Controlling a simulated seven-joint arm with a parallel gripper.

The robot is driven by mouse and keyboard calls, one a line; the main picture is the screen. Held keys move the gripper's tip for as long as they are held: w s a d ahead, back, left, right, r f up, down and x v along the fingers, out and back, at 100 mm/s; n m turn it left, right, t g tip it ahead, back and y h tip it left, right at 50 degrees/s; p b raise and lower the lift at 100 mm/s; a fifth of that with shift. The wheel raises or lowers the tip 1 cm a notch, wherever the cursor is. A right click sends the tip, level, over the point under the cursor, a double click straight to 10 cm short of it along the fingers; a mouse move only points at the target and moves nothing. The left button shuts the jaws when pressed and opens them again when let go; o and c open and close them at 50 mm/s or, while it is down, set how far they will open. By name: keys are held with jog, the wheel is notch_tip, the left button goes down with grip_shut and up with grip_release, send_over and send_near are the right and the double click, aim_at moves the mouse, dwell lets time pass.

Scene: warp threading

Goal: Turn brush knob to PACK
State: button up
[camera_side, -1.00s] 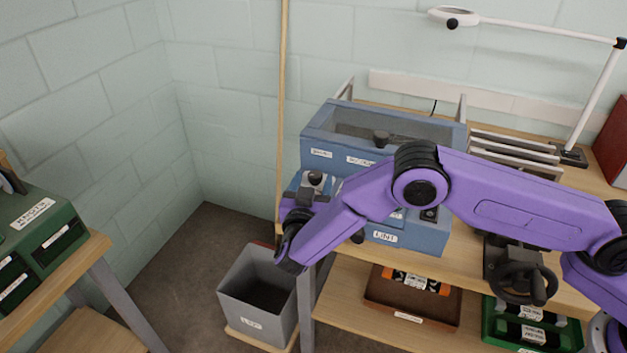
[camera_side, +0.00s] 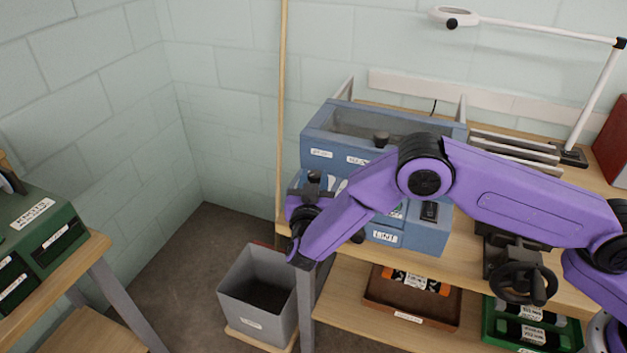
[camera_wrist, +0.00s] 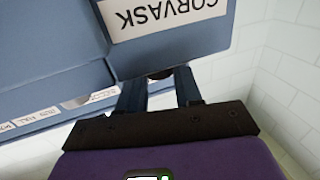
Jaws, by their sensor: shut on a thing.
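The blue machine (camera_side: 420,238) stands on the bench in the side view, with several white labels and black knobs. My gripper (camera_side: 313,184) is at its front left corner, mostly hidden behind my purple wrist. In the wrist view, the two dark fingers of my gripper (camera_wrist: 160,88) point at the blue machine (camera_wrist: 190,45), just below a label reading CORVASK. They are shut on a small dark knob (camera_wrist: 160,74), of which only a sliver shows between the fingertips. Its pointer and any PACK mark are hidden, so I cannot tell its setting.
A grey bin (camera_side: 250,312) is on the floor below the bench's left end. Brown and green trays (camera_side: 408,316) are on the lower shelf. A wooden pole (camera_side: 281,110) leans behind the bench.

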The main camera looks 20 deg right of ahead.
jog(key=shift+d+n+t+y, duration=0.2)
jog(key=shift+n+t+y, duration=0.4)
jog(key=shift+n+y, duration=0.65)
jog(key=shift+m+y, duration=0.25)
jog(key=o, duration=1)
jog(key=shift+o, duration=0.2)
jog(key=shift+s, duration=0.2)
jog(key=v, duration=1.7)
jog(key=shift+s, duration=0.1)
